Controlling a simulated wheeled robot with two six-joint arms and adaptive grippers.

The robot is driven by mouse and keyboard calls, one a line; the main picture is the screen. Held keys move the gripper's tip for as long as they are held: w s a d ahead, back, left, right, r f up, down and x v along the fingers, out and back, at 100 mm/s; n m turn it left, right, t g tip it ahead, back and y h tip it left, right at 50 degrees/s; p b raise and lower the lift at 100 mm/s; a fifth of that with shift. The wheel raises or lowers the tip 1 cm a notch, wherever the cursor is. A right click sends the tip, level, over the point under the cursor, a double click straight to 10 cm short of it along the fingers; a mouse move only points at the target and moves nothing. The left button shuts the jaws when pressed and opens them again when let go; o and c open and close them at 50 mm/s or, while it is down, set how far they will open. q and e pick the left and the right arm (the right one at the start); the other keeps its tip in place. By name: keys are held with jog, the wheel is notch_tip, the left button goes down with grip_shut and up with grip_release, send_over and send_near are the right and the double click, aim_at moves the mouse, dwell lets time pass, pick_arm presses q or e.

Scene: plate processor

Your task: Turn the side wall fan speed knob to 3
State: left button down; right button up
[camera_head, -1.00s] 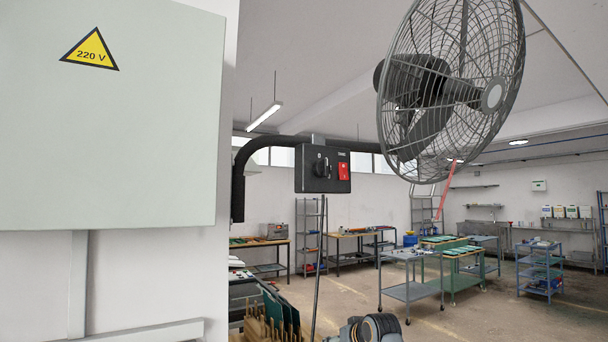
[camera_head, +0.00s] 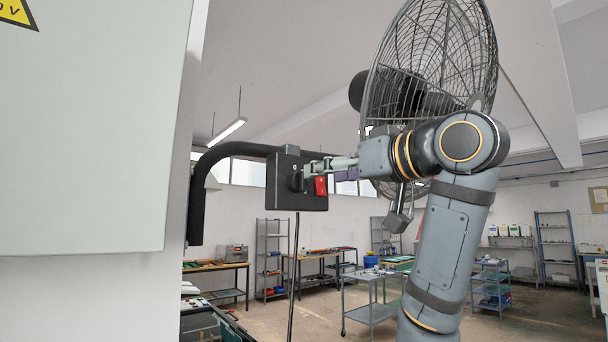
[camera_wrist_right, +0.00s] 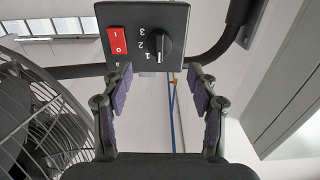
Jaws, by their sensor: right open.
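The fan's black control box (camera_head: 283,199) hangs on a dark bracket left of the fan (camera_head: 425,45) in the head view. Its black speed knob (camera_head: 295,182) is partly hidden by my right gripper (camera_head: 311,169). In the right wrist view the knob (camera_wrist_right: 163,44) shows on the box (camera_wrist_right: 181,18), beside the digits 1, 2 and 3. A white mark on the knob appears to lie towards the 1. My right gripper (camera_wrist_right: 162,72) is open there, its two fingers spread below and either side of the knob, nothing between them. My left gripper is not in view.
A red switch (camera_head: 321,186) sits beside the knob, close to my gripper. The fan's wire cage is close behind my right arm. A pale cabinet (camera_head: 90,130) fills the left. Workbenches and shelves stand far back.

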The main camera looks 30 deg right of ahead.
aim_at(300, 182)
jog(key=w+p, duration=0.2)
jog(key=w, duration=0.5)
jog(key=shift+w+a, duration=0.15)
jog(key=shift+a, duration=0.15)
jog(key=c, duration=1.1)
